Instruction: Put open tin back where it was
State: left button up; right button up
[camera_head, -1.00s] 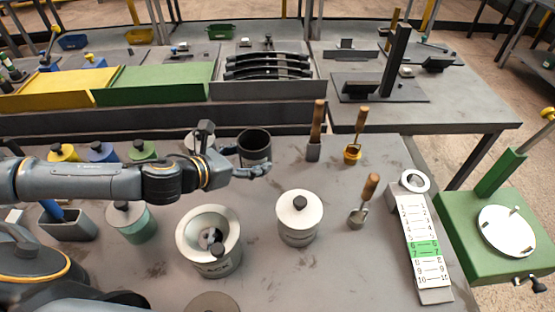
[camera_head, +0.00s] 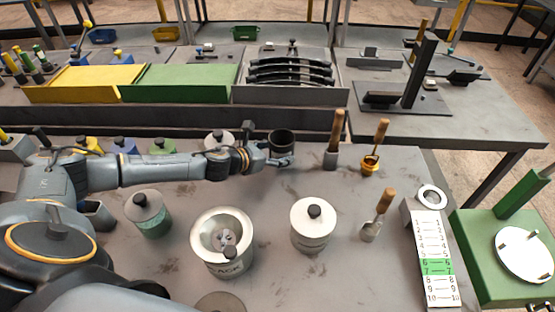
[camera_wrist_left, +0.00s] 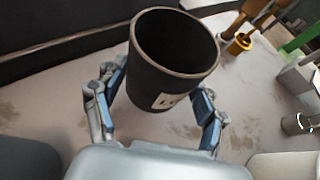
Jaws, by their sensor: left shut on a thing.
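The open tin (camera_head: 281,141) is a dark cylinder with an open top, toward the back of the workbench. In the left wrist view the tin (camera_wrist_left: 172,62) shows its black inside and a small pale label on its front. My left gripper (camera_head: 280,162) is shut on it, with fingers on both sides of the tin; the gripper also shows in the left wrist view (camera_wrist_left: 160,105). The tin looks close to upright. Whether its base touches the bench is hard to tell. My right gripper is not in view.
Right of the tin stand wooden-handled tools (camera_head: 335,140). In front are a white lidded tin (camera_head: 313,235), a wide grey tin with a hollow top (camera_head: 222,255) and a green lidded tin (camera_head: 152,220). A numbered strip (camera_head: 434,260) lies at the right edge. Bare bench surrounds the held tin's front.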

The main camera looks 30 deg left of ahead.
pick_arm(q)
jog(key=shift+w+f, duration=0.25)
jog(key=shift+f, duration=0.1)
jog(key=shift+a+f, duration=0.1)
jog(key=shift+f, duration=1.4)
jog(key=shift+f, duration=0.1)
jog(key=shift+f+b, duration=0.15)
jog(key=shift+b, duration=0.2)
jog(key=o, duration=1.4)
jog(key=shift+o, duration=0.2)
